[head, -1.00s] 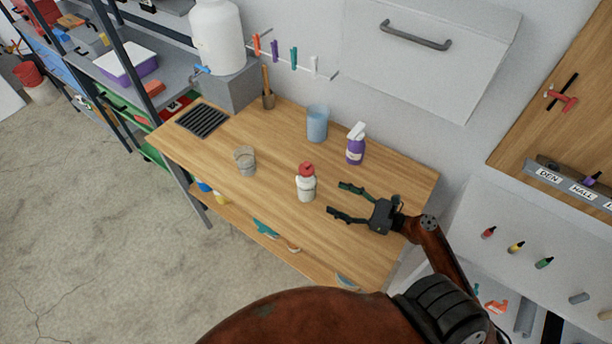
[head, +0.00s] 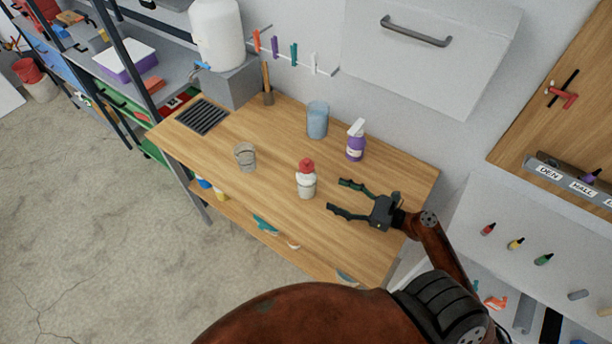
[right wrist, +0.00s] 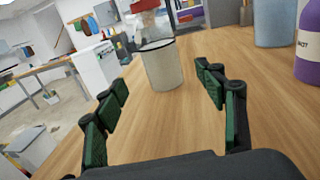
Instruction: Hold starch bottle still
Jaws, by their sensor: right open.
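The starch bottle (head: 306,187), white with a red cap, stands upright on the wooden workbench (head: 225,195). My right gripper (head: 337,195) is low over the bench, to the right of the bottle, with its fingers spread and pointing at it. The fingertips look a short gap away from the bottle. In the right wrist view the bottle's pale body (right wrist: 162,68) shows ahead, between the two open fingers (right wrist: 161,76); its top is cut off by the frame. My left gripper is not in view.
A purple spray bottle (head: 355,148) and a blue cup (head: 317,121) stand behind the starch bottle. A grey cup (head: 245,157) stands to its left. A dark grille (head: 202,117) is at the bench's left end. The bench's front edge is close.

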